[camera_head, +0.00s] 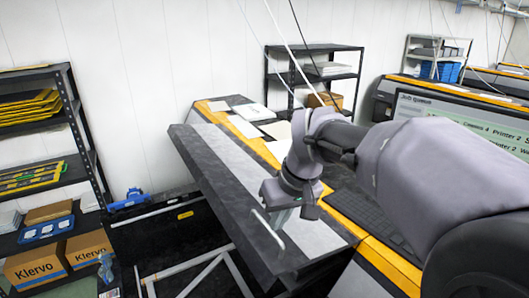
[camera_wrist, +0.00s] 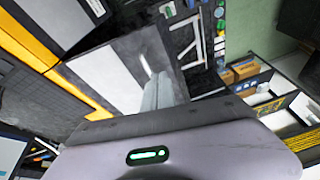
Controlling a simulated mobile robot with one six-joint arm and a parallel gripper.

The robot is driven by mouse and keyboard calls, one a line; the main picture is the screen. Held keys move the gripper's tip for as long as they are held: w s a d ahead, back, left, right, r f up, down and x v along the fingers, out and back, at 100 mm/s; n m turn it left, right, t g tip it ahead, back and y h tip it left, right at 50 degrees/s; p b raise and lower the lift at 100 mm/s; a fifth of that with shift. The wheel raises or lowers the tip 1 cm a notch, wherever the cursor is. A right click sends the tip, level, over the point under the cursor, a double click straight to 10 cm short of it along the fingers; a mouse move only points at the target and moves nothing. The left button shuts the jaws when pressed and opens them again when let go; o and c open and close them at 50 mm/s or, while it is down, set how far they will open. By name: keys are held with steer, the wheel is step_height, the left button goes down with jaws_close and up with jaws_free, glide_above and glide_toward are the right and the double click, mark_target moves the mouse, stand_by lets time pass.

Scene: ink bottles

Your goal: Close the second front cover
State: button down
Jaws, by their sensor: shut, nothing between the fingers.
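The printer's front cover (camera_head: 222,178) is a long dark grey panel with a paler inner strip. It slopes out from the yellow-edged printer body (camera_head: 246,128) and appears open. A thin white handle (camera_head: 268,231) stands near its front edge, and also shows in the wrist view (camera_wrist: 145,66). My gripper (camera_wrist: 161,88) is shut and empty, with its fingertips close to the handle; whether they touch cannot be told. In the head view my gripper (camera_head: 288,206) is above the right part of the cover, its fingers hardly visible.
White tubes (camera_head: 190,266) and a dark frame lie below and in front of the cover. A black shelf (camera_head: 66,118) with yellow trays and Klervo boxes (camera_head: 38,262) stands at left. A keyboard (camera_head: 368,218) and a screen (camera_head: 455,118) are at right, near my arm.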

steer(key=n+p, duration=0.2)
steer(key=p, duration=0.1)
glide_toward(252, 242)
steer(key=shift+g, duration=0.3)
steer(key=x, duration=0.3)
steer(key=w+p+x, duration=0.1)
steer(key=x, duration=0.2)
steer(key=shift+r, duration=0.15)
steer(key=shift+a+f, duration=0.1)
steer(key=shift+f, duration=0.25)
steer(key=shift+s+f, duration=0.1)
steer(key=shift+f, duration=0.25)
step_height(252, 242, down, 23)
steer(key=n+t+h+b, duration=0.1)
steer(key=t+h+b, duration=0.4)
steer(key=b, duration=2.3)
steer(key=w+d+f+b, duration=0.3)
steer(key=d+f+b, duration=0.2)
steer(key=f+b, duration=0.1)
steer(key=w+d+f+h+b, duration=0.1)
steer(key=w+d+f+b, duration=0.2)
steer(key=f+b, duration=0.4)
steer(key=shift+w+d, duration=0.4)
steer(key=shift+d, duration=0.5)
